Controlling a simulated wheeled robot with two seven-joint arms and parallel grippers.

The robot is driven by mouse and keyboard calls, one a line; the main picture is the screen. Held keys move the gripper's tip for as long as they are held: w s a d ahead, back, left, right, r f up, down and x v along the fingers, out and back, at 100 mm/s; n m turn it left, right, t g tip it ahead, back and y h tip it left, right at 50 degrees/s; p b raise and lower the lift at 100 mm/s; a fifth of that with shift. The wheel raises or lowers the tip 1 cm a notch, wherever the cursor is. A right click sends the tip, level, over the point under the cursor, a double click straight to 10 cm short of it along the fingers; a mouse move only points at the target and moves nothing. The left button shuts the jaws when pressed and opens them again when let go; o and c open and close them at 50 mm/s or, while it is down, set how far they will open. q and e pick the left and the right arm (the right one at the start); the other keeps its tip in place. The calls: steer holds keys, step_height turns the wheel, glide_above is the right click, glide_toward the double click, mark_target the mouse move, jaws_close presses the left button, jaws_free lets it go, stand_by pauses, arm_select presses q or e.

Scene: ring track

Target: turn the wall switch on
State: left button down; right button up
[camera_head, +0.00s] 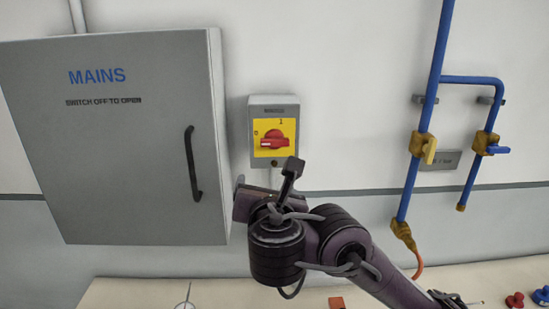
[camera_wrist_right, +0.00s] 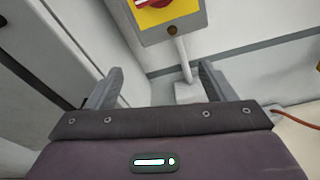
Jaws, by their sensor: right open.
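The wall switch (camera_head: 274,131) is a grey box with a yellow plate and a red rotary knob (camera_head: 274,142). The plate carries marks 0 at the left and 1 at the top; the knob's white-marked end points left, towards the 0. In the right wrist view the lower part of the switch (camera_wrist_right: 168,22) shows at the top, with the red knob cut off by the edge. My right gripper (camera_wrist_right: 155,88) is open and empty, below the switch and apart from it. My left gripper is not in view.
A grey MAINS cabinet (camera_head: 110,140) with a black handle (camera_head: 193,163) stands left of the switch. Blue pipes (camera_head: 425,110) with yellow valves run down the wall at the right. A bench top (camera_head: 140,292) below holds small red and blue parts.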

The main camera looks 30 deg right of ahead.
mark_target(275, 144)
step_height(275, 144, up, 6)
steer(key=s+d+n+t+h, duration=0.1)
steer(key=d+n+h, duration=0.1)
steer(key=n, duration=0.1)
steer(key=shift+m, duration=0.3)
steer(key=x, duration=0.3)
steer(key=b+x, duration=0.1)
steer(key=x, duration=0.3)
steer(key=shift+w+a+f, duration=0.15)
steer(key=shift+w+f, duration=0.05)
steer(key=shift+y, duration=0.3)
steer(key=c, duration=1)
